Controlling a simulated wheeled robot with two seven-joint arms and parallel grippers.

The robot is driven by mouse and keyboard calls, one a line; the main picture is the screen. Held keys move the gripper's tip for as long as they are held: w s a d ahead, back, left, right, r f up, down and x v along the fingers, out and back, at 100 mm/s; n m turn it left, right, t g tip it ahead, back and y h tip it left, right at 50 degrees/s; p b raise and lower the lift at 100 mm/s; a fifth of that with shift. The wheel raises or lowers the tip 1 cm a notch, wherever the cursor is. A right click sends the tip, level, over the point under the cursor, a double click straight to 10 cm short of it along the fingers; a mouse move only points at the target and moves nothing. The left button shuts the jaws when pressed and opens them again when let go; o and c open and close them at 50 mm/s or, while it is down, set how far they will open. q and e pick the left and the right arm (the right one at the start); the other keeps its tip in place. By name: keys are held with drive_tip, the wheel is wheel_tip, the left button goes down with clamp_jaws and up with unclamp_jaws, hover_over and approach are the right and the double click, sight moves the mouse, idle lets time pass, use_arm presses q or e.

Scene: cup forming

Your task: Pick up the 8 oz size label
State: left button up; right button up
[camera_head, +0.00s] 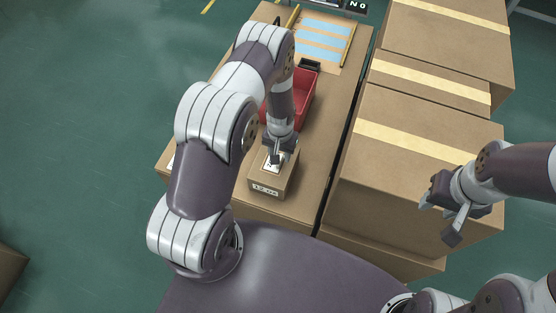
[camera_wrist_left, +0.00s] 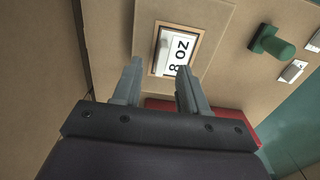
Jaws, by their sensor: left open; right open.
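The 8 oz size label (camera_wrist_left: 177,53) is a white plate with black lettering. It sits in a framed recess on top of a brown box, and in the head view its white edge (camera_head: 271,166) shows just under my left gripper. My left gripper (camera_wrist_left: 157,82) is open, its two fingers pointing at the label from just above, with nothing between them that I can make out as held. In the head view the left gripper (camera_head: 277,154) partly covers the label. My right gripper (camera_head: 447,215) is open and empty, over the large cartons at right.
The brown box (camera_head: 285,186) has a "12 oz" label (camera_head: 265,189) on its front. A red bin (camera_head: 303,98) stands behind it. In the wrist view, a green knob (camera_wrist_left: 272,44) and other white labels (camera_wrist_left: 291,71) lie at right. Large cartons (camera_head: 400,150) flank the table's right side.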

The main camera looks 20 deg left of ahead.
use_arm(q)
drive_tip(key=f, duration=0.5)
drive_tip(key=shift+w+a+f, duration=0.15)
drive_tip(key=shift+w+f, duration=0.1)
drive_tip(key=shift+w, duration=0.05)
drive_tip(key=shift+s+r, duration=0.1)
drive_tip(key=shift+c, duration=0.9)
clamp_jaws()
